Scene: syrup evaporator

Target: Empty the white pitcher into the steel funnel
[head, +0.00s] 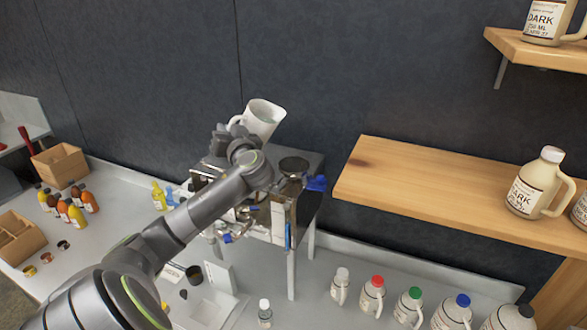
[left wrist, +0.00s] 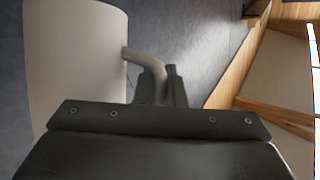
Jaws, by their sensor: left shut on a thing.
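The white pitcher (head: 264,119) is held in the air above the steel evaporator, its mouth upward and leaning to the right. My left gripper (head: 233,130) is shut on its handle, on the pitcher's left side. In the left wrist view the pitcher's pale wall (left wrist: 75,60) fills the left, and its handle (left wrist: 150,62) runs into my left gripper (left wrist: 165,88). A round dark metal piece (head: 293,166), which looks like the steel funnel, sits on the evaporator to the lower right of the pitcher, apart from it. The pitcher's contents are hidden. My right gripper is out of view.
The evaporator (head: 315,183) has blue handles at its side. A wooden shelf (head: 420,195) with a DARK jug (head: 537,183) stands to the right. Several capped jugs line the counter at lower right. Small bottles and wooden boxes (head: 60,165) are at left.

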